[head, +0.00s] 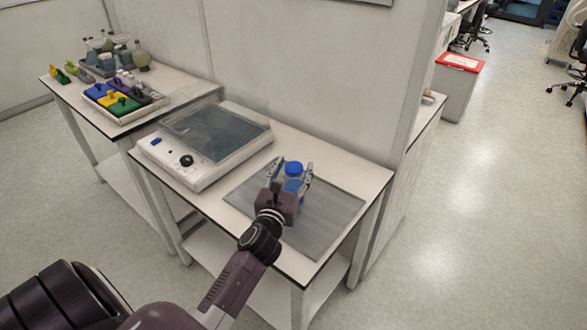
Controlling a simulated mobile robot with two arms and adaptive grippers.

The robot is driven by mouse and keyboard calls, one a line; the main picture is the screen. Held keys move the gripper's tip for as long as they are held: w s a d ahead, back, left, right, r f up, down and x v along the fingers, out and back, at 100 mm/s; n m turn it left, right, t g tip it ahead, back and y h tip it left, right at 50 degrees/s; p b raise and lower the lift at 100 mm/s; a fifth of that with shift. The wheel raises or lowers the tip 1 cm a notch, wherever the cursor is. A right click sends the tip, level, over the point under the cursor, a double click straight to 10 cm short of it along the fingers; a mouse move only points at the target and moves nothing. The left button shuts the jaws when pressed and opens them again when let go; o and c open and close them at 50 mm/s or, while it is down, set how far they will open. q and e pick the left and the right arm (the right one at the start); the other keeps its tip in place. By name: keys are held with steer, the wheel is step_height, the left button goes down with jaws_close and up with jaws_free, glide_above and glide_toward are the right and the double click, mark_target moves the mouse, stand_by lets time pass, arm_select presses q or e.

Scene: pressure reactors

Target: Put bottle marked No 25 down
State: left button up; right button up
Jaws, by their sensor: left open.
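A bottle with a blue cap (294,169) stands upright on a grey mat (325,213) on the white table; I cannot read a number on it. My left gripper (291,178) is open, with its fingers on either side of the bottle. The gripper body hides the bottle's lower part. I cannot tell whether the fingers touch it. My right gripper is out of view.
A white device with a dark glass top (215,133) stands left of the mat. The farther table holds a tray of coloured items (122,104) and several flasks (141,57). A wall panel (300,70) rises behind. A red-lidded bin (459,64) stands beyond.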

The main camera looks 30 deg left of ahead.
arm_select(q)
steer(key=shift+r, duration=0.15)
steer(key=b+v, duration=0.1)
steer(key=v, duration=1.1)
